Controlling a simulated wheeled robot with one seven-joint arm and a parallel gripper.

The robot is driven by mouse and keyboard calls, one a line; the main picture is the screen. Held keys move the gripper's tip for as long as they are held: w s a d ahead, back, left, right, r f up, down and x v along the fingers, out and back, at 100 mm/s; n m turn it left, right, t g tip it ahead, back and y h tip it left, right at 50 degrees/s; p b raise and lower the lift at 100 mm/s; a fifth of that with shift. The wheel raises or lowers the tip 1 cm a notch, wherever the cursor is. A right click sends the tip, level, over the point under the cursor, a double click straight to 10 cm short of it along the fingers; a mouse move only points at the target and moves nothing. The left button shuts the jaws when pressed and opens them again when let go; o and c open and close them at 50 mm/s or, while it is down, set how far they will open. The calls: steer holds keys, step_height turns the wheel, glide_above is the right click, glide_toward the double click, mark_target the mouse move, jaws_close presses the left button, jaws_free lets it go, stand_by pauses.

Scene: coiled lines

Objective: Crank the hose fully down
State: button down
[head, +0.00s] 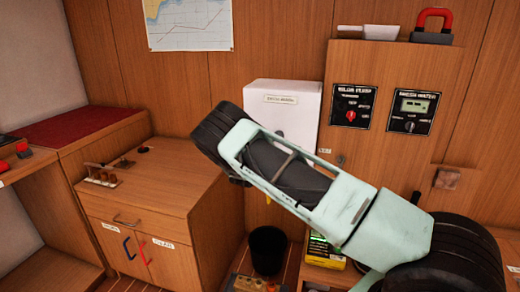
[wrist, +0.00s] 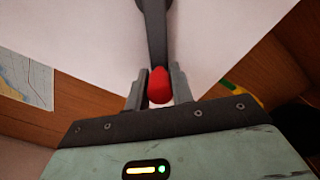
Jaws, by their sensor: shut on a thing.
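In the wrist view my gripper (wrist: 158,90) is shut on a red knob (wrist: 159,84), with one finger on each side of it. The knob sits at the end of a dark crank arm (wrist: 152,25), which runs up out of the picture against a white surface (wrist: 90,40). In the head view a white box (head: 290,100) with a small label stands against the wood wall. My arm crosses in front of its lower part and hides the gripper, knob and crank there. No hose can be made out in either view.
A wooden cabinet (head: 150,200) with small fittings on top stands left of my arm. A black bin (head: 268,250) stands below. Two dark control panels (head: 352,106) (head: 411,110) are right of the box. A wall chart (head: 189,22) hangs above.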

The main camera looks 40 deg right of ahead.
steer(key=shift+a, duration=0.1)
steer(key=c, duration=1.2)
jaws_free()
steer(key=b+v, duration=0.1)
steer(key=v, duration=1.6)
steer(key=shift+b, duration=0.35)
steer(key=shift+s+a, duration=0.1)
steer(key=shift+a, duration=0.05)
